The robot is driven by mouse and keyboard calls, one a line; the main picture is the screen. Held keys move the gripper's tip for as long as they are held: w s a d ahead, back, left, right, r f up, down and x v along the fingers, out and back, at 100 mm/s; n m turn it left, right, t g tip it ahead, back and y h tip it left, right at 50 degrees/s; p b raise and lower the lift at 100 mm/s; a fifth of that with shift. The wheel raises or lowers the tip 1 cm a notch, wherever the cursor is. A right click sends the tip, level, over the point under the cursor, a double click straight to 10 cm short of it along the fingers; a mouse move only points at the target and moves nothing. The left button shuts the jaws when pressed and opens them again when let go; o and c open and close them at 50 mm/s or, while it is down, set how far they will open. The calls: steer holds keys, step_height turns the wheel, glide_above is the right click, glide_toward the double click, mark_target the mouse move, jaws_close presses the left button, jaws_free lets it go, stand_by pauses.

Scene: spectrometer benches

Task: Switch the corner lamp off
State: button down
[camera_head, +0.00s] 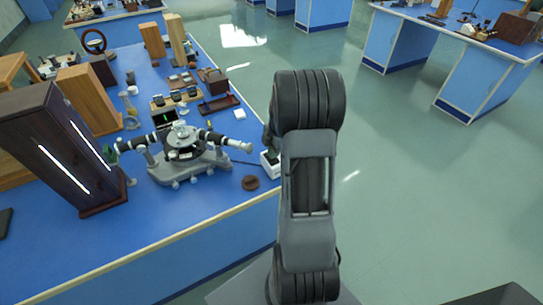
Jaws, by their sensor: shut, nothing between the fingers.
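A tall dark wooden housing (45,120) with two glowing white slits stands at the left of the blue bench (190,232). It may be the corner lamp, but I cannot tell for sure. I cannot make out a switch on it. My arm rises in the middle of the picture, to the right of the bench edge. My gripper is not visible; the arm hides what is behind it.
A spectrometer (182,145) with side tubes stands mid-bench. A brown round disc (250,183) and a white box (270,163) lie near the bench's right edge. Wooden blocks (88,98) and small parts crowd the back. Open floor (400,190) lies to the right.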

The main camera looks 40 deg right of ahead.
steer(key=shift+f+b, duration=0.5)
steer(key=shift+f, duration=0.1)
steer(key=shift+r, duration=0.15)
steer(key=shift+r+p, duration=2.15)
steer(key=shift+r, duration=1.25)
